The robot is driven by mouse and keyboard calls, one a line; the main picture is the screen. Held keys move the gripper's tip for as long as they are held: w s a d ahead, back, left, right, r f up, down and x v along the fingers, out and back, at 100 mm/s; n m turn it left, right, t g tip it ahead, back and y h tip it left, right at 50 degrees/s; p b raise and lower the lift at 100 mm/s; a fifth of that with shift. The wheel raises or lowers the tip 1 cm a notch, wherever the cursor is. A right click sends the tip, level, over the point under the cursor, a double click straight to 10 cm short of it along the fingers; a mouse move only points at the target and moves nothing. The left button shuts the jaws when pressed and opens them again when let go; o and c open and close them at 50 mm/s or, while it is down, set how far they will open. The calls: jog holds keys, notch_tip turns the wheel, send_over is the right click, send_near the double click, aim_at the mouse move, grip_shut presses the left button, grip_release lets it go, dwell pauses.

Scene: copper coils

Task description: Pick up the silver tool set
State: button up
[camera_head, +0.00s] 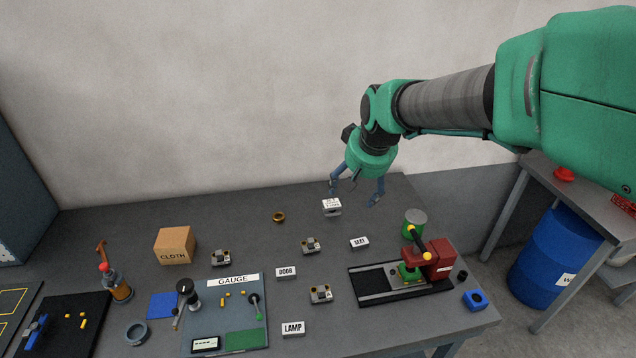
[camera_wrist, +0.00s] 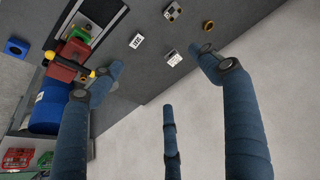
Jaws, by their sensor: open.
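A small silver block with a white two-line label on top (camera_head: 332,207) lies near the back edge of the grey table; its lettering is too small to read surely, so I cannot confirm that it is the tool set. It also shows in the wrist view (camera_wrist: 174,60). My gripper (camera_head: 354,194) is open and empty above the table's back edge, just above and to the right of this block. In the wrist view its blue fingers (camera_wrist: 160,72) are spread wide, with the block beyond them, between the two outer fingertips. Nothing touches the block.
A brass ring (camera_head: 279,217) lies left of the block. Other small silver-and-dark pieces (camera_head: 310,246) and a SEAT card (camera_head: 360,242) lie nearer the front. The wall is behind.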

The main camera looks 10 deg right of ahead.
jog(key=w+d+f+p, duration=0.1)
jog(key=w+f+p, duration=0.2)
jog(key=w+f, duration=0.8)
jog(key=w+d+f+p, duration=0.2)
jog(key=w+f+p, duration=0.2)
jog(key=w+f, duration=0.7)
jog(key=w, duration=0.6)
jog(key=shift+d, duration=0.15)
jog(key=shift+w, duration=0.1)
send_over(332, 203)
jog(key=s, duration=0.2)
jog(key=shift+s+d+f+b, duration=0.1)
jog(key=shift+f+b, duration=0.1)
jog(key=shift+f, duration=1.8)
jog(key=shift+s+d+f+b, duration=0.1)
jog(key=shift+f+b, duration=0.05)
jog(key=shift+f, duration=1.8)
jog(key=shift+f+g, duration=0.15)
jog(key=shift+g, duration=0.15)
jog(key=shift+a+x, duration=0.2)
jog(key=shift+x, duration=2.3)
jog(key=c, duration=1.7)
